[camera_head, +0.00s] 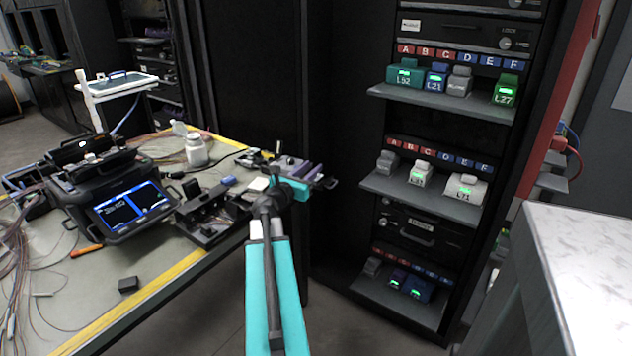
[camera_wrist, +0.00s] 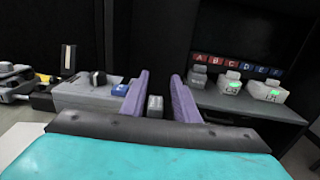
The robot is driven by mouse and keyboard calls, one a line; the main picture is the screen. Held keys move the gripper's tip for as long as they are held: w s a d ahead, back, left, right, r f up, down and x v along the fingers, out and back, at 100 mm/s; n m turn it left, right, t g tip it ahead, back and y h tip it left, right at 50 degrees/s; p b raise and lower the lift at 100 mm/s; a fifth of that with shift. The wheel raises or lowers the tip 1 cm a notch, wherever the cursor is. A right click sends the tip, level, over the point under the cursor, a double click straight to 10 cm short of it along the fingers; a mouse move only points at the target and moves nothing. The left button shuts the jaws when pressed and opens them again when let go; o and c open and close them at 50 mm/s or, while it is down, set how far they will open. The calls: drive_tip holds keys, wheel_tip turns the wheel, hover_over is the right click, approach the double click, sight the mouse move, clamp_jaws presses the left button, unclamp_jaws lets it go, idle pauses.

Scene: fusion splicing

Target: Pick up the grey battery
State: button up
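My gripper (camera_head: 312,172) has purple fingers held above and beside the table's right end, pointing towards the rack. In the wrist view my gripper (camera_wrist: 162,80) has its two fingers apart. A small grey block (camera_wrist: 155,103) shows low between them with gaps on both sides; I cannot tell what it is. Grey batteries stand on the rack: one on the upper shelf (camera_head: 459,82), one at the left of the middle shelf (camera_head: 387,162), and one on the lower shelf (camera_head: 373,267). The middle one also shows in the wrist view (camera_wrist: 198,76). My gripper is clear of all three.
The middle shelf (camera_head: 405,190) also holds lighter blocks with green displays. Teal, blue and green blocks sit on the upper shelf (camera_head: 440,106). The table (camera_head: 175,300) carries a splicer (camera_head: 112,190), a white bottle (camera_head: 196,150) and loose fibres. A pale counter (camera_head: 590,270) stands right.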

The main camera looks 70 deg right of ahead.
sight(317, 179)
drive_tip(key=shift+s+d+f, duration=0.1)
drive_tip(key=shift+d+f, duration=0.1)
drive_tip(key=shift+f, duration=0.75)
drive_tip(key=shift+w+d+f, duration=0.1)
drive_tip(key=shift+d+f, duration=0.15)
drive_tip(key=shift+f, duration=0.7)
drive_tip(key=shift+s+d+f, duration=0.1)
drive_tip(key=shift+d+f, duration=0.1)
drive_tip(key=shift+f, duration=0.75)
drive_tip(key=shift+d, duration=0.1)
drive_tip(key=shift+s+d, duration=0.15)
drive_tip(key=shift+d, duration=0.85)
drive_tip(key=shift+s+d, duration=0.2)
drive_tip(key=shift+d, duration=0.8)
drive_tip(key=shift+s+d, duration=0.15)
drive_tip(key=shift+d, duration=0.85)
clamp_jaws()
